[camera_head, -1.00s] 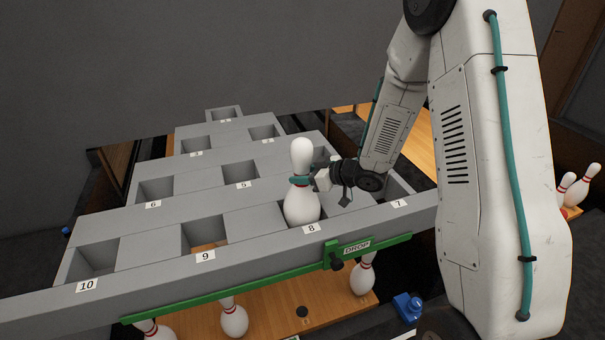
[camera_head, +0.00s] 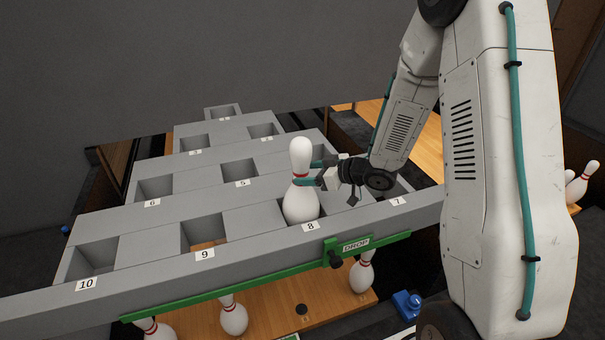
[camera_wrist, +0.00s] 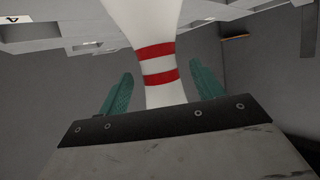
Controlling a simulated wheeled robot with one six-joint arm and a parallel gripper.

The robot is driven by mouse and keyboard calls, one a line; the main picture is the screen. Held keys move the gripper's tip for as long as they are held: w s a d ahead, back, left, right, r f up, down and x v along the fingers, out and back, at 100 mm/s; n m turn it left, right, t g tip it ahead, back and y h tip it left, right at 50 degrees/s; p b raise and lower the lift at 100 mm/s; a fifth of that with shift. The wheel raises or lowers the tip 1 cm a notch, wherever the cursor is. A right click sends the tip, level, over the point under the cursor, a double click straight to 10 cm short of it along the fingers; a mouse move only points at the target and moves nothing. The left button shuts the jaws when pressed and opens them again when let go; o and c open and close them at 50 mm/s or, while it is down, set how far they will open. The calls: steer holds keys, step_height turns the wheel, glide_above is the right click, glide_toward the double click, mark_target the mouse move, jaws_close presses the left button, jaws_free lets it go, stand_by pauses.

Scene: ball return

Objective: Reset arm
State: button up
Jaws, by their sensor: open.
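A white bowling pin with red neck stripes (camera_head: 300,185) stands upright in the slot labelled 8 of the grey pin rack (camera_head: 150,238). My gripper (camera_head: 310,172) is open at the right side of the pin's neck, with its teal fingers pointing left toward it. In the wrist view the striped neck (camera_wrist: 157,65) rises between the two spread teal fingers (camera_wrist: 155,90), with a gap on each side.
The other slots I can see into, such as 10, 9, 6 and 5, look empty. A green bar with a DROP label (camera_head: 356,245) runs along the rack's front. More pins (camera_head: 234,317) stand on the wooden floor below. Two pins (camera_head: 580,183) show at far right.

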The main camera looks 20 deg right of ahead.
steer(key=s+d+f+m+g+h, duration=0.1)
steer(key=s+d+f+h, duration=0.15)
steer(key=d, duration=0.35)
steer(key=s+d+f+m+g+h, duration=0.1)
steer(key=s+d+m+h, duration=0.1)
steer(key=s+d+h, duration=0.3)
steer(key=s+d+r+m+g+h, duration=0.3)
steer(key=s+d+r+g+h, duration=0.1)
steer(key=s+d+r, duration=0.15)
steer(key=s+a+r+m+g+y, duration=0.1)
steer(key=s+a+r, duration=0.7)
steer(key=s, duration=0.3)
steer(key=s+a+r+m+g+y, duration=0.1)
steer(key=s+a+r, duration=0.6)
steer(key=s+r, duration=0.4)
steer(key=shift+s+a+g, duration=0.3)
steer(key=shift+s+a, duration=0.05)
steer(key=shift+s, duration=0.15)
